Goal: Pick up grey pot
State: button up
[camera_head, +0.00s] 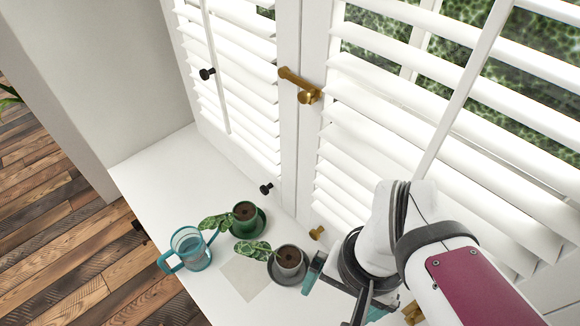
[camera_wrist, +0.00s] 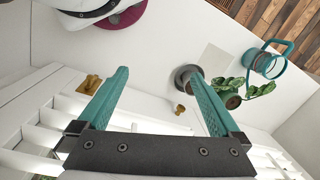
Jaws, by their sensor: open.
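The grey pot (camera_head: 290,268) stands upright on a grey saucer (camera_head: 276,279) on the white sill, with dark soil and a variegated leaf leaning left. My gripper (camera_head: 342,294) is just to its right in the head view, open and empty, with one teal finger close to the saucer. Whether they touch, I cannot tell. In the wrist view my gripper (camera_wrist: 157,74) shows its fingers wide apart with bare white surface between them. The grey pot (camera_wrist: 186,74) is there beside the right fingertip, partly hidden by it and outside the gap.
A green pot (camera_head: 245,225) with a plant stands behind the grey pot. A teal glass jug (camera_head: 190,248) stands to the left. A flat beige square (camera_head: 243,278) lies beside the saucer. White shutters (camera_head: 350,150) with brass knobs rise along the right. The sill's far left is clear.

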jog(key=w+a+n+h, duration=0.1)
jog(key=w+a, duration=0.1)
jog(key=w, duration=0.3)
jog(key=n+t, duration=0.1)
jog(key=n, duration=0.1)
send_near(289, 258)
jog(key=shift+t+h, duration=0.3)
notch_tip(289, 258, down, 8)
jog(key=shift+a+f, duration=0.15)
jog(key=shift+f, duration=0.1)
grip_shut()
